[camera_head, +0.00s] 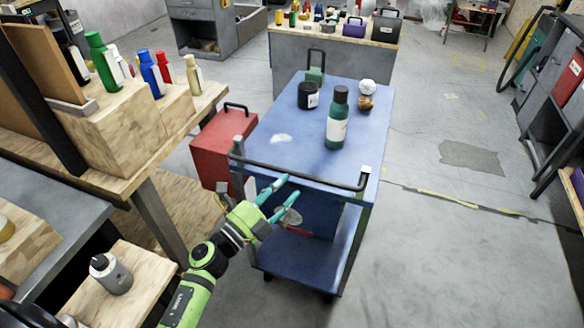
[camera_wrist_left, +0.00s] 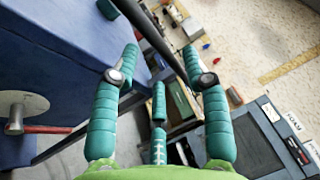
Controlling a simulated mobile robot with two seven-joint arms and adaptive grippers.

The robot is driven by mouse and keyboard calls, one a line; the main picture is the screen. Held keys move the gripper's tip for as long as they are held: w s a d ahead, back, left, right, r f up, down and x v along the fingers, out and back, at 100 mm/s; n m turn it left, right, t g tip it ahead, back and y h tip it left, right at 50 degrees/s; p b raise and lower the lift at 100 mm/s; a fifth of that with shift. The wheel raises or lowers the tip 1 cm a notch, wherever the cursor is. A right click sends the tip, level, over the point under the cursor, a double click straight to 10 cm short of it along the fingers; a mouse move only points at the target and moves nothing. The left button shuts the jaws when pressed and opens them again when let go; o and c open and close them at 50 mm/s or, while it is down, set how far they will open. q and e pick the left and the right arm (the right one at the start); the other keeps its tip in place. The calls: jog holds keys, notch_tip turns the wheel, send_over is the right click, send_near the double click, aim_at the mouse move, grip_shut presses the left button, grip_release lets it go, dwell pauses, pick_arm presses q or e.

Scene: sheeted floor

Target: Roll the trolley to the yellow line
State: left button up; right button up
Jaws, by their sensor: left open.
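The blue trolley (camera_head: 290,128) stands in the middle of the head view, its black push handle (camera_head: 300,174) along the near edge. My left gripper (camera_head: 288,192) is open, its teal fingers at the left half of that handle. In the left wrist view a black bar, apparently the handle (camera_wrist_left: 158,38), crosses the gap between the open fingers (camera_wrist_left: 160,52). I cannot tell whether they touch it. A broken, worn yellow line (camera_head: 448,199) runs across the floor right of the trolley. My right gripper is not in view.
The trolley top holds a green bottle (camera_head: 337,125), a black jar (camera_head: 307,97) and small round things. A red box (camera_head: 218,150) stands close on its left, near the workbench (camera_head: 118,140). A grey cabinet (camera_head: 330,50) stands behind. Floor on the right is open.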

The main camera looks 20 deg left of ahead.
aim_at(297, 176)
pick_arm(q)
jog(key=p+x, duration=0.1)
jog(key=x, duration=0.4)
jog(key=shift+w, duration=0.2)
jog(key=shift+d, duration=0.1)
grip_shut()
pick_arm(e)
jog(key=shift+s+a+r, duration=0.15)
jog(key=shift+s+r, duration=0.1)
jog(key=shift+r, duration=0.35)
